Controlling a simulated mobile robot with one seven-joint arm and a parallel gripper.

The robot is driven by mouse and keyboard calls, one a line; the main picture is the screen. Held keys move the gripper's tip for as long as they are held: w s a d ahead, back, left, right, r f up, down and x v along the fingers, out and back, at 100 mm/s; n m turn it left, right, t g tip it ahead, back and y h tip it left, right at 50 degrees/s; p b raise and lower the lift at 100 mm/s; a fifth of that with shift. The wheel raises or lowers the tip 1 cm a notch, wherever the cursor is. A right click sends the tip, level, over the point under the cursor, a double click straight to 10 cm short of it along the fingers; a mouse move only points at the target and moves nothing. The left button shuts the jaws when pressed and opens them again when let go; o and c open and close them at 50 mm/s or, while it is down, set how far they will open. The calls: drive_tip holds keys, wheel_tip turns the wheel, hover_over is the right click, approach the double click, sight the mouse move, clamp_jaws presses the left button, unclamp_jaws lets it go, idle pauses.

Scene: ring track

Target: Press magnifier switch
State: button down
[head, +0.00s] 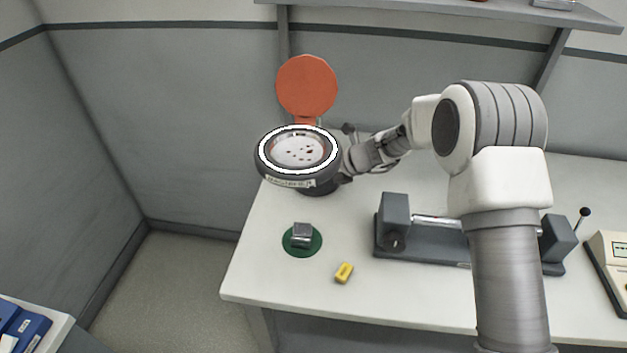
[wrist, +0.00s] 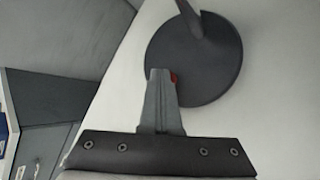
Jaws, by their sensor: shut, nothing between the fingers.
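The magnifier (head: 262,165) stands at the table's back left, with a dark round head, a bright white ring and a name label on its front rim. Its orange-red round cover (head: 307,88) is raised behind the lens. Its dark round base (wrist: 205,75) with a stem fills the upper middle of the wrist view. A small red part (wrist: 174,79), seemingly the switch, shows at the base's edge, partly hidden by my fingers. My gripper (wrist: 159,72) is shut and empty, its tips right beside the red part; contact cannot be told. In the head view the fingertips are hidden by the magnifier.
A green disc (head: 288,247) with a grey metal block (head: 302,232) and a yellow block (head: 344,272) lie in front of the magnifier. A dark grey fixture with a rod (head: 425,245) stands to the right, partly behind my arm. A shelf (head: 430,15) hangs above.

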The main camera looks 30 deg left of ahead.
idle(0.6)
drive_tip(key=shift+r+p, duration=0.45)
drive_tip(key=shift+p, duration=0.2)
wheel_tip(320, 180, up, 6)
drive_tip(key=p, duration=0.6)
